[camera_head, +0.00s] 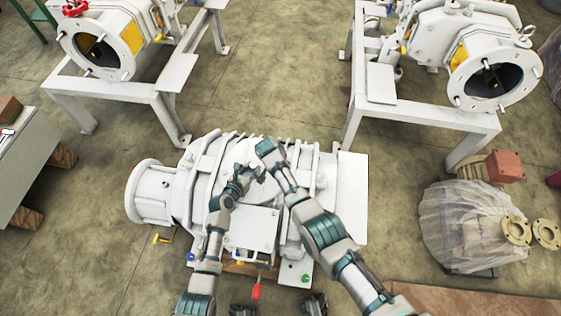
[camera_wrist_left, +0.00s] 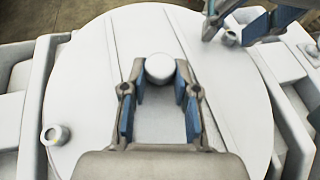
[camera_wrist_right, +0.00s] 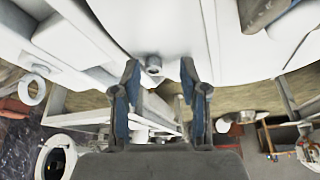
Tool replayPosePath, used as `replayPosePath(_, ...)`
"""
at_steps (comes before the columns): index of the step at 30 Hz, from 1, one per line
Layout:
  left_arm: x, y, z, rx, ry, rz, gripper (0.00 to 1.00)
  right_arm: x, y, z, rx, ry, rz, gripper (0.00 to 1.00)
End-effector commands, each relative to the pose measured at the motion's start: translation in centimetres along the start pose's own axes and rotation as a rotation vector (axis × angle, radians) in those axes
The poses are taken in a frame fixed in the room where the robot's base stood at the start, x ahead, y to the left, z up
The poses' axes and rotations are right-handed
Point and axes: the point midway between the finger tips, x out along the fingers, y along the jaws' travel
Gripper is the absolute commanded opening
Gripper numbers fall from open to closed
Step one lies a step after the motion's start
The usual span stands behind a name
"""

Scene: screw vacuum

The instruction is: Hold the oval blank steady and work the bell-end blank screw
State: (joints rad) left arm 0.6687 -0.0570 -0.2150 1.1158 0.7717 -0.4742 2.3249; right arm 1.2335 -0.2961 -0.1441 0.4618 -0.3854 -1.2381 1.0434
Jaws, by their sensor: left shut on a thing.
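The oval blank (camera_wrist_left: 105,62) is a large pale round plate on the white machine. My left gripper (camera_head: 243,178) is shut on the oval blank's short round post (camera_wrist_left: 160,68). The post sits between its blue finger pads in the left wrist view. My right gripper (camera_wrist_right: 160,75) has its fingers apart. A short white screw (camera_wrist_right: 153,65), which looks like the bell-end blank screw, shows between them, closer to the left-hand finger. In the left wrist view my right gripper reaches a small screw (camera_wrist_left: 229,38) at the plate's upper right edge. Contact there is unclear.
The white machine (camera_head: 152,192) lies on the floor in front of me. Two similar machines stand on white frames behind, left (camera_head: 98,42) and right (camera_head: 495,80). A wrapped object (camera_head: 470,225) and flanges (camera_head: 516,231) lie at right. Another small screw (camera_wrist_left: 57,135) stands at the plate's left.

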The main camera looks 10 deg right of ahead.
Motion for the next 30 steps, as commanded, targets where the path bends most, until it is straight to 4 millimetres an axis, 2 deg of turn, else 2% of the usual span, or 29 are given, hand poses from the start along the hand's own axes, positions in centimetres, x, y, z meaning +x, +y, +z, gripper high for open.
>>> replayPosePath(8,0.0,0.1,-0.3,-0.004,0.005,0.000,0.00,0.1,0.1,0.1,0.000,-0.002,0.004,0.44)
replayPosePath(14,0.0,0.1,-0.3,-0.004,0.005,0.001,0.00,-1.2,0.0,0.1,-0.001,-0.001,0.002,0.44)
replayPosePath(18,0.0,0.2,-0.3,-0.003,0.005,0.002,0.00,-3.0,0.2,0.2,0.001,-0.003,0.002,0.44)
replayPosePath(24,0.0,0.2,-0.3,-0.003,0.005,0.003,0.00,-7.7,-0.1,0.1,0.001,-0.001,-0.001,0.44)
replayPosePath(30,0.0,0.3,-0.3,-0.002,0.004,0.004,0.00,-10.8,-0.1,0.1,0.000,-0.001,0.003,0.44)
